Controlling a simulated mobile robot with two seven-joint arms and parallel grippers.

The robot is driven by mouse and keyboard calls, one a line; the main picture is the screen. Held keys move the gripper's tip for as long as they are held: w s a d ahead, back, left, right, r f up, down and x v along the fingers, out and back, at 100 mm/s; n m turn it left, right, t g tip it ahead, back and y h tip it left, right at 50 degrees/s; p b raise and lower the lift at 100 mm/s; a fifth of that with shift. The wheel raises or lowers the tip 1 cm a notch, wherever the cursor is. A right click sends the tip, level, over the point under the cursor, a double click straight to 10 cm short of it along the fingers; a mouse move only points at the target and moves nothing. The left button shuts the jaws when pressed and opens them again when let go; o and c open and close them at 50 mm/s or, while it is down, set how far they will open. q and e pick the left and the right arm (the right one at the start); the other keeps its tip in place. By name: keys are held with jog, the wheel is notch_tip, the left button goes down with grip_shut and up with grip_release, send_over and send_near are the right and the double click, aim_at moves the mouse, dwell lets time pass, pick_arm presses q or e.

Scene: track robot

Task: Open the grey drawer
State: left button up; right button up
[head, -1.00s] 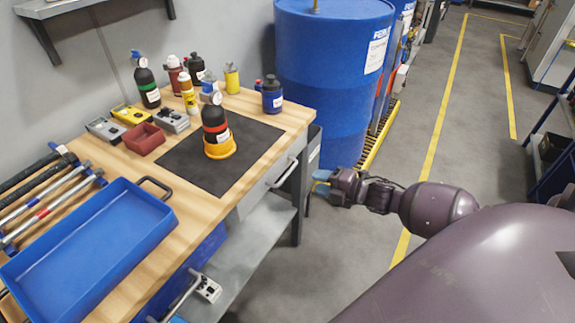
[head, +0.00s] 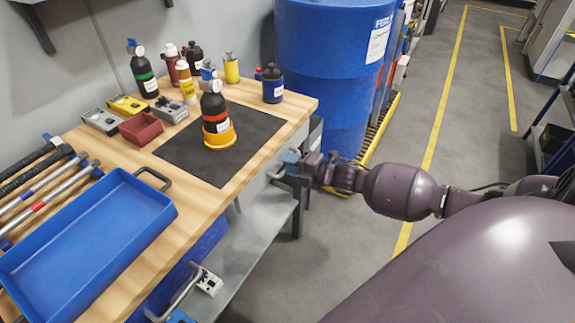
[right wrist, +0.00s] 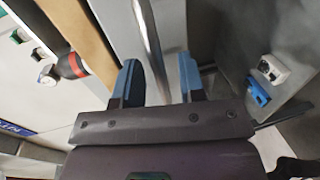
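The grey drawer (head: 247,193) is under the front edge of the wooden workbench, and its front looks closed. Its bar handle (right wrist: 152,45) shows in the right wrist view, running between my fingers; in the head view my gripper largely covers it. My right gripper (head: 283,166) is at the drawer front, coming in from the right. In the right wrist view its two blue-tipped fingers (right wrist: 160,80) stand apart, one on each side of the handle, with gaps visible. I cannot tell if either finger touches it. My left gripper is not in view.
On the workbench stand a blue tray (head: 90,235), several bottles, a red bin (head: 141,129) and a dark mat (head: 185,158). A blue drum (head: 330,70) stands behind the bench's right end. A grey lower shelf (head: 245,250) lies below the drawer. Floor to the right is clear.

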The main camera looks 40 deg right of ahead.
jog(key=shift+w+a+f, duration=0.1)
jog(key=shift+w+a, duration=0.05)
jog(key=shift+w, duration=0.3)
grip_shut()
